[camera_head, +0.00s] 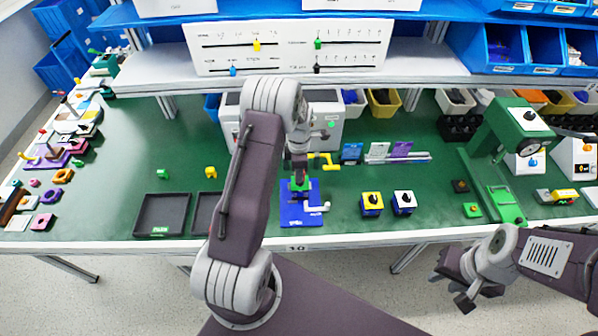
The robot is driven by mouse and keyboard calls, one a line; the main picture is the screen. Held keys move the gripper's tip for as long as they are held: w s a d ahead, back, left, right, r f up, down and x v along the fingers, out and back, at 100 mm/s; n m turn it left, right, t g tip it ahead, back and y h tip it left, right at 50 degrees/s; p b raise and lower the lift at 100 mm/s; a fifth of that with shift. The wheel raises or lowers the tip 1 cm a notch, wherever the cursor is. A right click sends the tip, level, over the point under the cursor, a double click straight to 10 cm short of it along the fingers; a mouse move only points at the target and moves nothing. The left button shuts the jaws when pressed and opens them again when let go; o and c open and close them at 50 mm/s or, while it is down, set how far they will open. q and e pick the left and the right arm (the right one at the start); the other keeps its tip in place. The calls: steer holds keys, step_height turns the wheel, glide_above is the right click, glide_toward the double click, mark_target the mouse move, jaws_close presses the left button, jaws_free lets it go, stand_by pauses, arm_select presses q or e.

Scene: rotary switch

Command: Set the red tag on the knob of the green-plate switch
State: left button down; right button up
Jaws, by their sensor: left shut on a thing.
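My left gripper (299,176) points down over a blue fixture (288,213) in the middle of the table. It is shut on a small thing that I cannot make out. A small green piece (300,184) shows right at its fingertips, with a dark or reddish spot; this may be the green-plate switch, mostly hidden. I cannot pick out the red tag for certain. A yellow-topped block with a black knob (372,203) and a blue-and-white block with a black knob (404,203) stand to the right. My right gripper (453,291) hangs open and empty in front of the table edge.
A yellow lever (325,163) and a white lever (317,208) stick out at the fixture. Dark trays (161,214) lie left. A green press (494,150) and knob boxes (579,157) stand right.

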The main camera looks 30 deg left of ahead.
arm_select(q)
steer(key=shift+f+b, duration=0.6)
steer(key=shift+f, duration=0.35)
steer(key=c, duration=1.2)
jaws_free()
step_height(320, 180, up, 9)
steer(key=shift+r+b, duration=0.1)
steer(key=shift+b, duration=0.5)
step_height(320, 180, up, 9)
steer(key=p, duration=0.8)
steer(key=shift+p, duration=0.3)
